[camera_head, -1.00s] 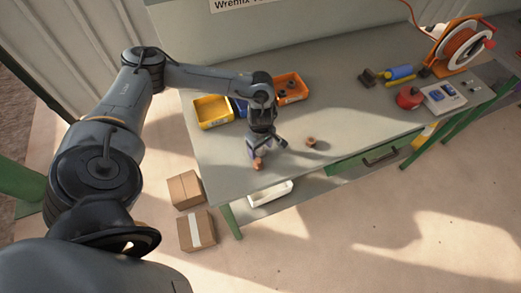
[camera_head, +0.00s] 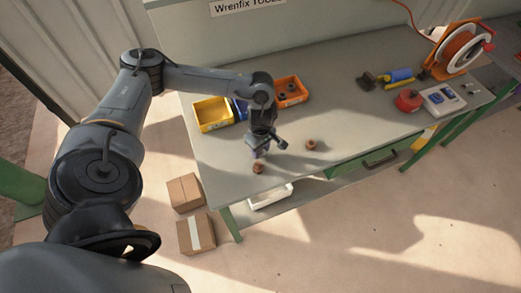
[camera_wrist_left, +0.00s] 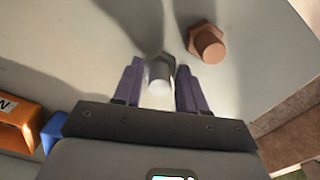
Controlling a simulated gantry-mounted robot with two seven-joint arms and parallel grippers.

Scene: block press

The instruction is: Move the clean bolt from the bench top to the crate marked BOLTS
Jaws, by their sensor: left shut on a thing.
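My left gripper (camera_head: 260,153) is low over the bench top (camera_head: 340,100) near its front left part. In the left wrist view its purple fingers (camera_wrist_left: 158,88) are shut on the clean bolt (camera_wrist_left: 160,76), which is grey. The arm and fingers hide this bolt in the head view. A yellow crate (camera_head: 213,125), a blue crate (camera_head: 238,117) and an orange crate (camera_head: 290,101) stand behind the gripper. I cannot read which is marked BOLTS; the orange one's label shows only part of a letter in the wrist view (camera_wrist_left: 18,112). My right gripper is not in view.
Another brown bolt (camera_head: 311,146) stands to the right. A cable reel (camera_head: 460,46) and red item (camera_head: 409,100) are at the right. The middle bench is clear.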

